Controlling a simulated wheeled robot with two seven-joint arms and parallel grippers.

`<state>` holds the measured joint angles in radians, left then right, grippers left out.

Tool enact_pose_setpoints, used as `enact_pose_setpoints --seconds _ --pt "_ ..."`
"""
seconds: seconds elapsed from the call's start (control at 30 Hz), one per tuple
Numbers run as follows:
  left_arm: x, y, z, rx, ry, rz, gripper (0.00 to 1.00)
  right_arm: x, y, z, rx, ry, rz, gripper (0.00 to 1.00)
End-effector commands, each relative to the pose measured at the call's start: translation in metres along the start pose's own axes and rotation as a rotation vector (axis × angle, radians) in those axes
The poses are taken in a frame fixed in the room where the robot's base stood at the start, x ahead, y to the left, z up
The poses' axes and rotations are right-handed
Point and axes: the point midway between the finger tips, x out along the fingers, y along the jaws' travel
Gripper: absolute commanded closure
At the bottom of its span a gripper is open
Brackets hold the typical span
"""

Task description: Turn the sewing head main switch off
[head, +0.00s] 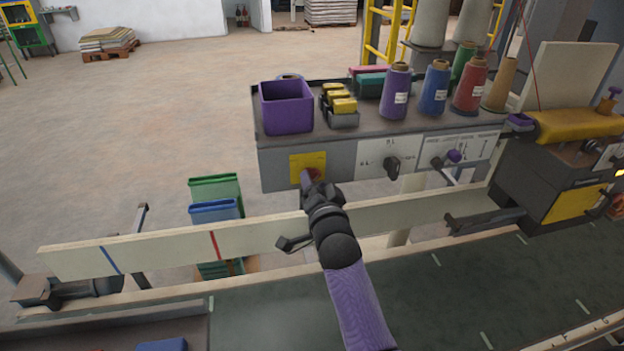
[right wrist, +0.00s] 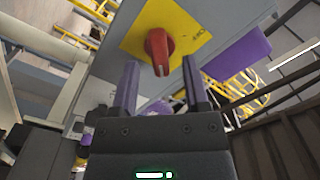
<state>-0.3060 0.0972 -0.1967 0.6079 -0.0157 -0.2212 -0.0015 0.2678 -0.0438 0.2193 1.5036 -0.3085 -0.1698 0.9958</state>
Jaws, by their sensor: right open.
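The main switch is a red rotary knob (right wrist: 159,50) on a yellow plate (right wrist: 165,27), seen close in the right wrist view. In the head view the yellow plate (head: 307,162) is on the left of the grey panel's front, and the red knob (head: 314,174) is partly hidden by my gripper. My right gripper (head: 308,184) reaches up to the plate. In the right wrist view its two purple fingers (right wrist: 160,78) are open, with the knob just beyond and between the tips. I cannot tell whether they touch it. My left gripper is not in view.
A purple bin (head: 287,106) and several thread cones stand on the shelf above. A long cream rail (head: 180,245) runs below the panel, close to my arm.

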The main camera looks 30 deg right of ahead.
Motion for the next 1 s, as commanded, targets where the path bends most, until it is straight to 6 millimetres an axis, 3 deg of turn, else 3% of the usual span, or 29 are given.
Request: enact_pose_setpoints --seconds 0.2,0.47,0.5,0.77,1.0 --pt "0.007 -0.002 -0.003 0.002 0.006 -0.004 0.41 0.023 0.001 0.001 -0.001 -0.001 0.001 0.41" --pt "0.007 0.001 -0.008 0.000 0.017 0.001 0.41 0.025 0.000 0.000 -0.001 -0.001 0.001 0.41" --pt "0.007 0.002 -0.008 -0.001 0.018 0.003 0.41 0.025 0.000 0.000 -0.001 -0.001 0.001 0.43" --pt "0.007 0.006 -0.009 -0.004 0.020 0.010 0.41 0.025 0.000 0.000 -0.001 -0.001 0.001 0.98" --pt "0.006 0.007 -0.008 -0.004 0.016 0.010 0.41 0.025 0.000 0.000 -0.011 -0.001 0.001 1.00"
